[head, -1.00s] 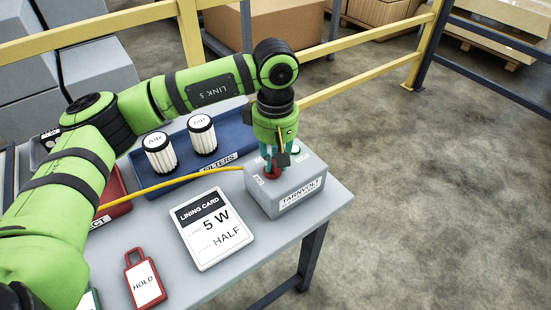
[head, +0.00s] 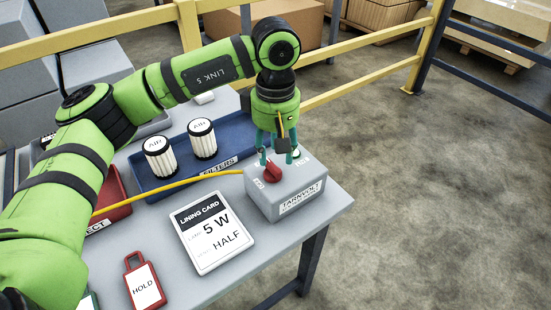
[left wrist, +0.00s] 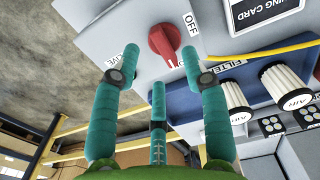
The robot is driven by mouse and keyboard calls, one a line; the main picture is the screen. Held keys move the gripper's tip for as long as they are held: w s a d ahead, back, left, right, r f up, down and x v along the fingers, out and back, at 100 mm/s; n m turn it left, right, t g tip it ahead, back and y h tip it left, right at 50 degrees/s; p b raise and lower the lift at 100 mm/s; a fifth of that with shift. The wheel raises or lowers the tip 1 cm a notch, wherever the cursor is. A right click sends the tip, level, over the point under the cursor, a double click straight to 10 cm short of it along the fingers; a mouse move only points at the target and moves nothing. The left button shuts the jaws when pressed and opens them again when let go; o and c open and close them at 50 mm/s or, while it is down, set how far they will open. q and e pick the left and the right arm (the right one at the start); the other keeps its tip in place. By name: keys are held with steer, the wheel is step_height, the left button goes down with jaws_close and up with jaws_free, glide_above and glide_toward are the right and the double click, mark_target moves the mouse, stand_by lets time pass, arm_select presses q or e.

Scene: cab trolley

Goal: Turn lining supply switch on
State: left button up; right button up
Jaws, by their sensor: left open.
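The red rotary switch (head: 272,173) sits on top of the grey Tarnvolt supply box (head: 300,188) at the table's right end. In the left wrist view the red knob (left wrist: 164,41) has its pointer end toward the picture bottom, away from the OFF label (left wrist: 191,23). A second label (left wrist: 115,58), partly hidden, lies at the left; another beside the pointer is mostly covered by a finger. My left gripper (head: 277,153) is open above and just behind the knob, its teal fingers apart and empty. My right gripper is not in view.
The lining card (head: 211,230) reads 5 W, HALF. A blue tray (head: 170,186) holds air filters (head: 203,138). A yellow cable (head: 165,180) runs to the box. A red HOLD tag (head: 145,282) lies in front. Yellow rails (head: 350,80) stand behind.

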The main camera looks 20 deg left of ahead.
arm_select(q)
step_height(320, 180, up, 8)
stand_by(0.5)
